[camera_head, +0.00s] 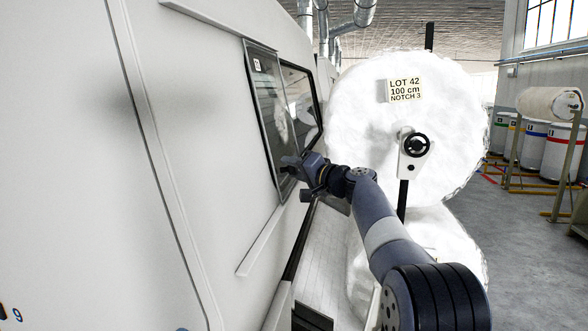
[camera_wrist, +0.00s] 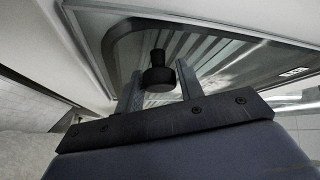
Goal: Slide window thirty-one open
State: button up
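A dark-framed glass window pane (camera_head: 267,110) is set in the side of the white machine. It carries a small label (camera_head: 257,65) too small to read. My gripper (camera_head: 293,172) is at the pane's lower right edge in the head view. In the wrist view, a black knob (camera_wrist: 157,77) sits between the two fingers of my gripper (camera_wrist: 160,80), which appear to press on both its sides. The ribbed, reflecting glass (camera_wrist: 215,55) lies behind the knob. The knob is hidden by my gripper in the head view.
A long white rail (camera_head: 262,240) runs along the machine below the window. A large white roll (camera_head: 450,125) marked LOT 42 stands close to the right of my arm, with more white material (camera_head: 440,240) below it. Drums (camera_head: 535,140) and open floor lie farther right.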

grip_shut()
jog(key=shift+s+f, duration=0.1)
jog(key=s+a+b, duration=0.2)
jog(key=s+b, duration=0.5)
jog(key=s, duration=0.5)
jog(key=s+a+b, duration=0.3)
jog(key=s+b, duration=0.5)
jog(key=s, duration=0.5)
jog(key=shift+s, duration=0.25)
jog(key=shift+o, duration=1.9)
grip_release()
